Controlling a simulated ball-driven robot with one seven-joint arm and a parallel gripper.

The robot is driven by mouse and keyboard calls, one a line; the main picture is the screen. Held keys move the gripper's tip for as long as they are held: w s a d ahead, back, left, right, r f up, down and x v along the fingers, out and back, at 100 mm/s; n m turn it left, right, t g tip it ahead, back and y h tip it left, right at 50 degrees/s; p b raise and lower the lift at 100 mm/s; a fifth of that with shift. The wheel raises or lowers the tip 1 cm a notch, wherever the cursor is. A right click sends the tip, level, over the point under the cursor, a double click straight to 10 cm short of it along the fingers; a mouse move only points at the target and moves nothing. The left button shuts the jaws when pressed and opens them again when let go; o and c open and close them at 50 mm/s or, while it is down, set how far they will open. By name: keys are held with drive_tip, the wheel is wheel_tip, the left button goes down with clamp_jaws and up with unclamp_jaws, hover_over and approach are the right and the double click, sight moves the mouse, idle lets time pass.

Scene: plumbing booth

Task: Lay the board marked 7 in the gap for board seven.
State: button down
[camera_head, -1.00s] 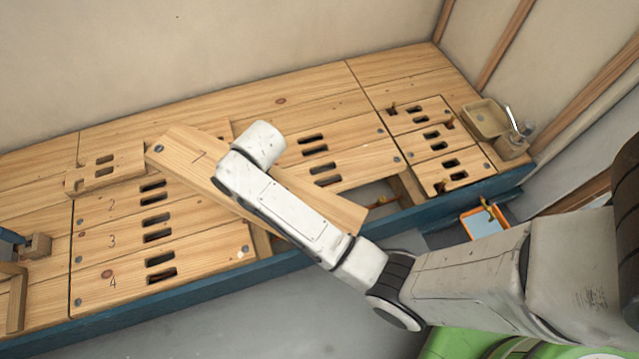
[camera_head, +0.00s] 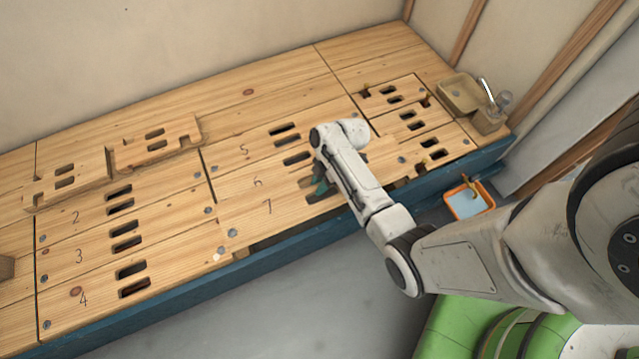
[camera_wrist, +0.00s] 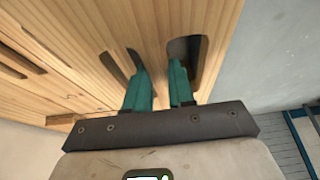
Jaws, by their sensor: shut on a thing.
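The board marked 7 (camera_head: 285,200) is a long pale plank, running in line with boards 5 and 6 (camera_head: 246,176) and just in front of them. My gripper (camera_head: 319,188) is above its middle. In the wrist view, the teal fingers of my gripper (camera_wrist: 160,88) reach into its two slots and are shut on the wood between them. The gap for board seven (camera_head: 290,236) shows as a dark strip along the board's front edge. I cannot tell how far the board is above the gap. My arm hides part of its right end.
Boards 2, 3 (camera_head: 100,250) and 4 lie flat at the left. Two loose notched pieces (camera_head: 158,145) sit behind them. A small slotted panel (camera_head: 420,120) and a wooden tray (camera_head: 462,95) are at the right. An orange-rimmed bin (camera_head: 468,200) is below the blue front edge.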

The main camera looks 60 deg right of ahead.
wheel_tip(320, 180, down, 5)
drive_tip(key=b, duration=0.4)
drive_tip(key=shift+b, duration=0.4)
idle(0.7)
drive_tip(key=shift+f+b, duration=1.05)
drive_tip(key=shift+f, duration=0.75)
idle(1.0)
drive_tip(key=c, duration=1.3)
unclamp_jaws()
drive_tip(key=o, duration=0.4)
drive_tip(key=p+v, duration=0.5)
drive_tip(key=v, duration=0.5)
drive_tip(key=shift+d+r, duration=0.1)
drive_tip(key=shift+r, duration=0.3)
